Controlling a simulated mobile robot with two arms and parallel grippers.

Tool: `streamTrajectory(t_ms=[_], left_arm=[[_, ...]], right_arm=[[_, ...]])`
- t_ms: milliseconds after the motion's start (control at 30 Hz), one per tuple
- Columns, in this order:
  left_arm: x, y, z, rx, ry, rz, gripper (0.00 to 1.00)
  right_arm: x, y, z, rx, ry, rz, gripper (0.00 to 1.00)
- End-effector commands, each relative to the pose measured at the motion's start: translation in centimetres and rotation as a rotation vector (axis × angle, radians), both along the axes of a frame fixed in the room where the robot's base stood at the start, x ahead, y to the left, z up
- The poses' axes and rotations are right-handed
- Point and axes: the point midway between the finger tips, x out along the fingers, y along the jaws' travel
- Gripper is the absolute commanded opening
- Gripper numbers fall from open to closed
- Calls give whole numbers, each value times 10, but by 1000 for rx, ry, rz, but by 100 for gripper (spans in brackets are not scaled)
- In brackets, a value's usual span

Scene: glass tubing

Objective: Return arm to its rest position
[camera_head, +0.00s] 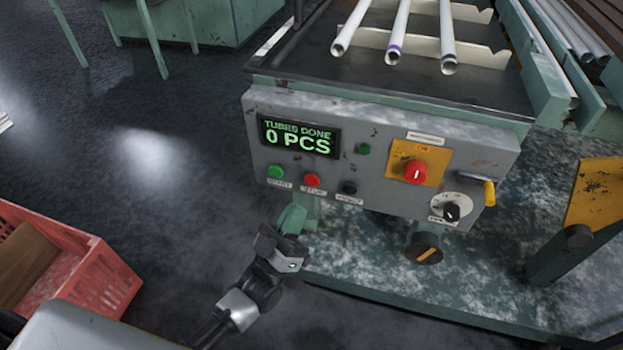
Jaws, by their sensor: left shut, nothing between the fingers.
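My left gripper (290,238) is in the lower middle of the head view, at the end of my dark and grey arm. It is shut and holds nothing. It is below the grey control panel (225,110) front, under the green and red buttons, and looks apart from them. The panel has a display (298,137) reading "TUBES DONE 0 PCS", a green button (276,171), a red button (312,179), a black button (349,188) and a red knob (415,172) on a yellow plate. My right gripper is not in view.
Several glass tubes (397,35) lie on the machine bed above the panel. A black round knob (424,250) sticks out below the panel. A red crate (95,275) holding a brown box (25,262) stands at lower left. The dark floor (150,190) between crate and machine is clear.

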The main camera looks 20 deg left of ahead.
Motion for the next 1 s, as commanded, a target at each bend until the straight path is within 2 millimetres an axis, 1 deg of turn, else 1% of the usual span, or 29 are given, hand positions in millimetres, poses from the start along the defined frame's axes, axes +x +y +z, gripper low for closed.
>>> streamTrajectory(t_ms=[600, 700, 767, 867, 967, 1000], left_arm=[[0, 0, 0, 0, 1, 0, 0], [2, -1, -4, 16, 31, 4, 0], [4, -4, -10, 44, 82, 8, 0], [9, -8, -29, 124, 229, 23, 0], [11, -11, -59, 235, 427, 41, 0], [9, -11, -72, 284, 511, 46, 0]], right_arm=[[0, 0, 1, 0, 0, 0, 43], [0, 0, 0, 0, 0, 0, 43], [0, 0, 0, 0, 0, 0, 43], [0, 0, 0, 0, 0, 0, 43], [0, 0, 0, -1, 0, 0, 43], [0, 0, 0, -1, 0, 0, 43]])
